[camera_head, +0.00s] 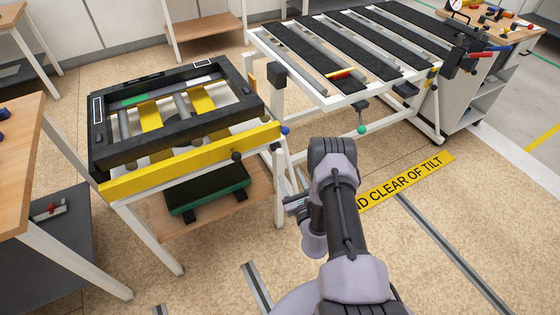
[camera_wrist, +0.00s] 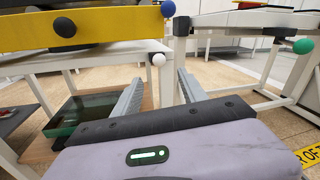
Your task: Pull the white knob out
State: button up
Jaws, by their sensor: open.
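The white knob (camera_wrist: 158,59) is a small round ball on the white frame below the blue knob (camera_wrist: 168,9) in the wrist view. My gripper (camera_wrist: 160,82) is open, with its two grey fingers pointing forward toward the frame. The white knob shows in the gap between the fingertips, slightly above them in the picture. Nothing is held. I cannot tell the exact distance from the fingertips to the knob. In the head view my gripper (camera_head: 297,205) is low beside the frame's leg, partly hidden by my arm.
A black knob (camera_wrist: 65,27) sits on the yellow rail (camera_head: 190,163) to the left. A green knob (camera_head: 362,129) hangs under the slatted table (camera_head: 330,62) at right. White legs flank the gripper. A low shelf with a green-edged black box (camera_head: 207,190) is left.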

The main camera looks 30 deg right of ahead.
aim_at(281, 155)
jog(key=w+b, duration=0.1)
jog(key=w, duration=0.2)
jog(key=w+d+b, duration=0.1)
jog(key=w, duration=0.3)
jog(key=w+b, duration=0.1)
jog(key=w, duration=0.2)
jog(key=shift+w+d, duration=0.3)
jog(key=shift+w, duration=0.05)
grip_shut()
